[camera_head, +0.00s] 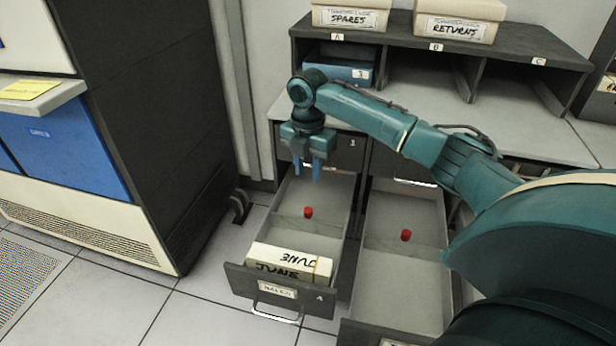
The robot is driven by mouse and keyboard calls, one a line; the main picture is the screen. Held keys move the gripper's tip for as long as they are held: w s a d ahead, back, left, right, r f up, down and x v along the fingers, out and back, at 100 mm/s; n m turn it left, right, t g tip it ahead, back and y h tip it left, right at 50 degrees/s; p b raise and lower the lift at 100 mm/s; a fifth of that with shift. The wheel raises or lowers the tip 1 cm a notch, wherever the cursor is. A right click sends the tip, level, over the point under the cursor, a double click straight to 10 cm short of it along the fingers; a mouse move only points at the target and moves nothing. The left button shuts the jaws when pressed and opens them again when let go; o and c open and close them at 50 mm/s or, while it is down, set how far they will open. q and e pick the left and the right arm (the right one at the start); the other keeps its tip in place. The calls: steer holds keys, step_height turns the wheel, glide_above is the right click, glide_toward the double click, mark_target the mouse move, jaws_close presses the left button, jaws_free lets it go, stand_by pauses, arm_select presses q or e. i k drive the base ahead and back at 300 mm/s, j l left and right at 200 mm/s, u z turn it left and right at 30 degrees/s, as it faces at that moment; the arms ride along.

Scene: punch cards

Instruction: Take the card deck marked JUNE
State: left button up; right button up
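The card deck marked JUNE (291,264) is a cream block with black hand lettering on its top and front side. It lies in the front compartment of the open left drawer (325,238), just behind the drawer front. My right gripper (308,172) reaches in from the right and points down over the rear part of this drawer. Its two blue fingers are apart with nothing between them. It is behind and above the deck and does not touch it. My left gripper is not in view.
A second open drawer (405,283) on the right looks empty apart from a red knob (406,235). Another red knob (308,212) is in the left drawer. Boxes marked SPARES (350,18) and RETURNS (455,27) stand on the shelf (400,45). A dark cabinet (150,110) stands left.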

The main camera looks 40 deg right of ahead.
mark_target(295, 264)
steer(key=k, duration=1)
